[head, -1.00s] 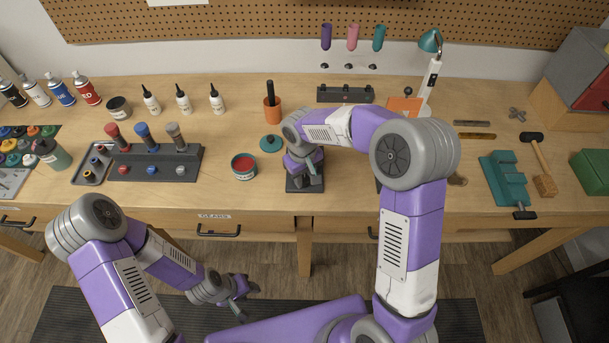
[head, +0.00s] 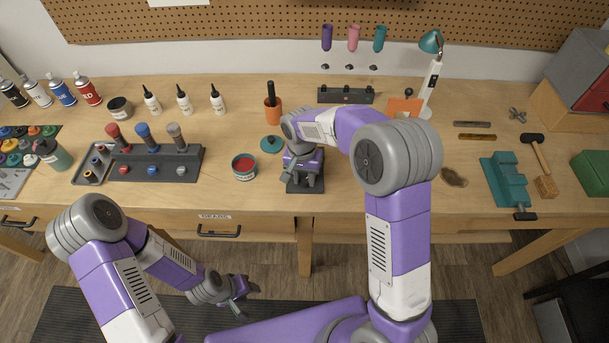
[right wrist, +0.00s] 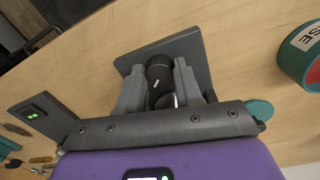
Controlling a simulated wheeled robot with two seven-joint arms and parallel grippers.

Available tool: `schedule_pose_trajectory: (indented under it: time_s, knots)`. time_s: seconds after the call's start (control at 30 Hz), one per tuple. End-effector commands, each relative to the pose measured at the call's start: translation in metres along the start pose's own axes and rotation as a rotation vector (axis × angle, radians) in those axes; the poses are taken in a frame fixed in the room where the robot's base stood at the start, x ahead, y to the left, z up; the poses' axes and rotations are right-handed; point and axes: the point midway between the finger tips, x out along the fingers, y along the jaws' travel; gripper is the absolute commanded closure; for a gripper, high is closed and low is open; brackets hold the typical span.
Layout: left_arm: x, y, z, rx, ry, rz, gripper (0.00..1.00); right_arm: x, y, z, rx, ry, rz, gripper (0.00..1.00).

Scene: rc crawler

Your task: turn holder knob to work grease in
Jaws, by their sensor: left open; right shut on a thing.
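The dark holder with its flat base (head: 305,188) stands near the front edge of the bench, largely hidden by my right gripper. In the right wrist view the base plate (right wrist: 201,62) shows behind the fingers, with a black round knob (right wrist: 158,72) that bears a small white mark. My right gripper (right wrist: 158,92) is shut on this knob, one finger on each side. My left gripper (head: 243,293) is open and empty, below the bench front over the floor. A teal grease tin (head: 244,172) with red contents stands open left of the holder.
The teal lid (head: 271,144) lies behind the tin, near an orange cup (head: 272,112). A dark block (head: 345,95) and a lamp (head: 431,75) are at the back.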

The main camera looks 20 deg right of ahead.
Motion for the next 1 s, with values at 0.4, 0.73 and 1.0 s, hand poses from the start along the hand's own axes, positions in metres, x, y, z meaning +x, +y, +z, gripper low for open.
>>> schedule_pose_trajectory:
  time_s: [0.4,0.73,1.0]
  knots:
    - [-0.013,0.005,0.001,0.000,0.000,0.000,0.57,-0.002,-0.001,-0.002,0.395,-0.016,0.000,0.96]
    - [-0.027,0.010,0.001,0.000,0.000,0.000,0.57,-0.003,-0.001,-0.002,0.708,-0.031,0.000,0.96]
    - [-0.043,0.016,0.002,0.000,0.000,0.000,0.57,-0.003,-0.001,-0.003,0.964,-0.044,0.000,0.96]
